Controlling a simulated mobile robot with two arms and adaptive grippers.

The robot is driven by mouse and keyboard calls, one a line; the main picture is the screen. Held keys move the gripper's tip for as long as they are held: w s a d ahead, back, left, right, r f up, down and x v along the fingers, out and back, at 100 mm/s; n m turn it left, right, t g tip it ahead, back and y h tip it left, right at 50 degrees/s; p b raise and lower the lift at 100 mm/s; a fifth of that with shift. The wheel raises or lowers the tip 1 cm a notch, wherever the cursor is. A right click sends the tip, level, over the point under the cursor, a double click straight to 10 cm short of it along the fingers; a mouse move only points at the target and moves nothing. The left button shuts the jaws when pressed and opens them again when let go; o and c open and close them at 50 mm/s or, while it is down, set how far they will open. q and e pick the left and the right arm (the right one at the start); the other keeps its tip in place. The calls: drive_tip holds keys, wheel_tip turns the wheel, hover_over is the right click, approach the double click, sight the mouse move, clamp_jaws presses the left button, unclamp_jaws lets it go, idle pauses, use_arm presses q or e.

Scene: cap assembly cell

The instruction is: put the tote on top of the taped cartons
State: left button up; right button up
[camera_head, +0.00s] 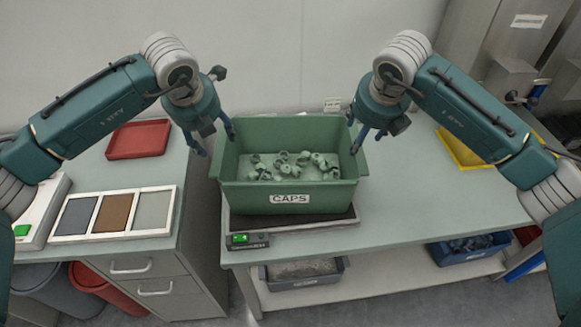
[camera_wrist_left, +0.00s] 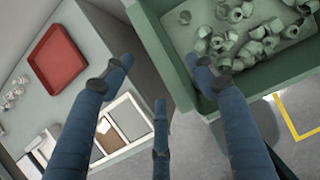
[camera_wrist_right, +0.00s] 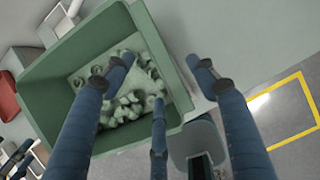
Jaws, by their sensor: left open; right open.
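The green tote (camera_head: 289,180) with a CAPS label stands upright on a dark scale platform (camera_head: 290,222) on the bench. It holds several pale green caps (camera_head: 290,165). My left gripper (camera_head: 213,140) is open at the tote's left wall; in the left wrist view its fingers (camera_wrist_left: 160,75) lie on both sides of that wall's rim. My right gripper (camera_head: 358,135) is open at the right wall, its fingers (camera_wrist_right: 160,75) likewise on both sides of the rim in the right wrist view. I cannot tell whether any finger touches the tote. No taped cartons show.
A red tray (camera_head: 139,139) and a panel with three coloured fields (camera_head: 113,213) lie on the left cabinet. A yellow tray (camera_head: 468,150) lies at the bench's right rear. Bins stand on the lower shelf (camera_head: 380,286). The bench right of the tote is clear.

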sight(217, 146)
use_arm(q)
drive_tip(key=x, duration=0.8)
drive_tip(key=shift+a, duration=0.25)
use_arm(e)
drive_tip(key=x, duration=0.7)
drive_tip(key=shift+w+a+f, duration=0.15)
drive_tip(key=shift+a+f, duration=0.05)
drive_tip(key=shift+f, duration=0.15)
use_arm(q)
drive_tip(key=shift+w+d+f, duration=0.1)
drive_tip(key=shift+f, duration=0.15)
use_arm(e)
drive_tip(key=shift+w+d+f, duration=0.1)
drive_tip(key=shift+w+f, duration=0.05)
drive_tip(key=shift+f, duration=0.1)
use_arm(q)
drive_tip(key=shift+c, duration=0.3)
use_arm(e)
drive_tip(key=shift+c, duration=0.3)
use_arm(q)
clamp_jaws()
use_arm(e)
clamp_jaws()
use_arm(q)
drive_tip(key=shift+w+r, duration=0.1)
drive_tip(key=shift+r, duration=0.15)
use_arm(e)
drive_tip(key=shift+w+r, duration=0.1)
drive_tip(key=shift+r, duration=0.2)
